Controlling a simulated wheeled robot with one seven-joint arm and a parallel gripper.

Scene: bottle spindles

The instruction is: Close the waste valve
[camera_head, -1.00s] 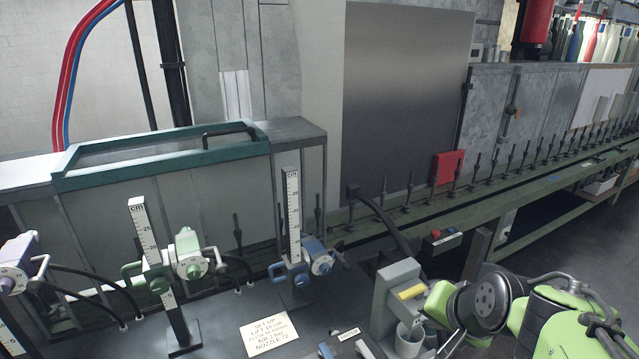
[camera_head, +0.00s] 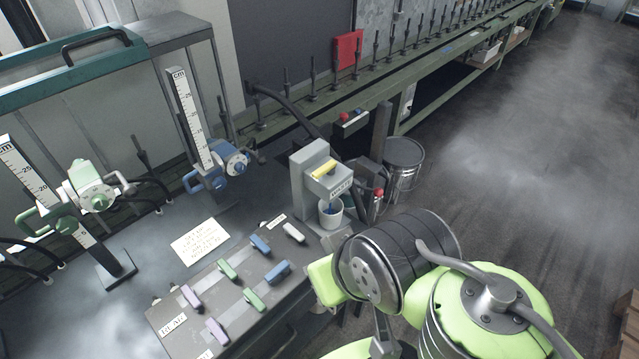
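A dark valve panel (camera_head: 183,327) on the bench carries several coloured levers. A white lever (camera_head: 293,232) sits at its far right end beside a small label (camera_head: 275,220) too small to read surely. Blue levers (camera_head: 278,271), green levers (camera_head: 254,299) and purple levers (camera_head: 217,330) follow toward the near left. I cannot tell for sure which one is the waste valve. A grey dispenser with a yellow handle (camera_head: 324,168) stands behind the panel, with a white cup (camera_head: 330,213) below its head.
Two scaled stands with a green clamp (camera_head: 92,190) and a blue clamp (camera_head: 236,162) stand at the left. A paper note (camera_head: 201,242) lies on the bench. A metal bin (camera_head: 404,163) is behind my arm. Open floor (camera_head: 530,150) lies to the right.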

